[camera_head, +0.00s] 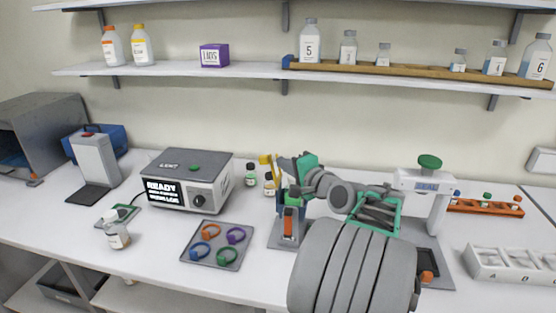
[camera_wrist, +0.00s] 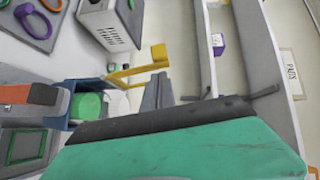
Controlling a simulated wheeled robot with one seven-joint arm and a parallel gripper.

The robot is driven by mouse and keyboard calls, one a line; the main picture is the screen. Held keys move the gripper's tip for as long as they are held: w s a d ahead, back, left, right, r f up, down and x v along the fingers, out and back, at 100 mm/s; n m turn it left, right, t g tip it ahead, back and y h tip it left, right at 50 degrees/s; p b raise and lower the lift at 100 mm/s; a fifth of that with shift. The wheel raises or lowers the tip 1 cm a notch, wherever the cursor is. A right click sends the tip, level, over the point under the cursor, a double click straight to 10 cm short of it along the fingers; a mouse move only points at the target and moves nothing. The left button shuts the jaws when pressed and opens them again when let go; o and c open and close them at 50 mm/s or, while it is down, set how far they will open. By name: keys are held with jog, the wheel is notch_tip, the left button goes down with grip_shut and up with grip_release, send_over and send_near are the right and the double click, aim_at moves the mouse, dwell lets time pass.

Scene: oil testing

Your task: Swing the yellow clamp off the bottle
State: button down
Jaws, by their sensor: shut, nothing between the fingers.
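The yellow clamp (camera_head: 276,172) stands upright at the left of the test stand, with its short end bent at the top. In the wrist view the clamp (camera_wrist: 138,69) reaches away from the blue holder (camera_wrist: 70,90), and no part of it covers the bottle's green cap (camera_wrist: 88,107). The bottle sits in the holder, its body largely hidden. My gripper (camera_wrist: 160,88) is shut and empty, beside the clamp on its right in the head view, where my arm hides part of the stand. I cannot tell whether the fingers touch the clamp.
A grey tester (camera_head: 187,180) showing READY stands to the left. A tray (camera_head: 190,258) with several coloured rings lies in front of it. Small bottles (camera_head: 251,174) stand behind the stand. A press with a green knob (camera_head: 430,161) is close to the right of my arm.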

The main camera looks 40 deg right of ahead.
aim_at(264, 162)
jog(key=shift+w+a, duration=0.5)
jog(key=shift+a, duration=0.05)
jog(key=shift+w+a+f, duration=0.1)
jog(key=shift+w+f, duration=0.05)
jog(key=shift+w, duration=0.1)
jog(key=shift+w+a+f+b, duration=0.15)
jog(key=shift+w+a+b, duration=0.2)
jog(key=shift+w+a, duration=0.65)
jog(key=shift+d, duration=0.15)
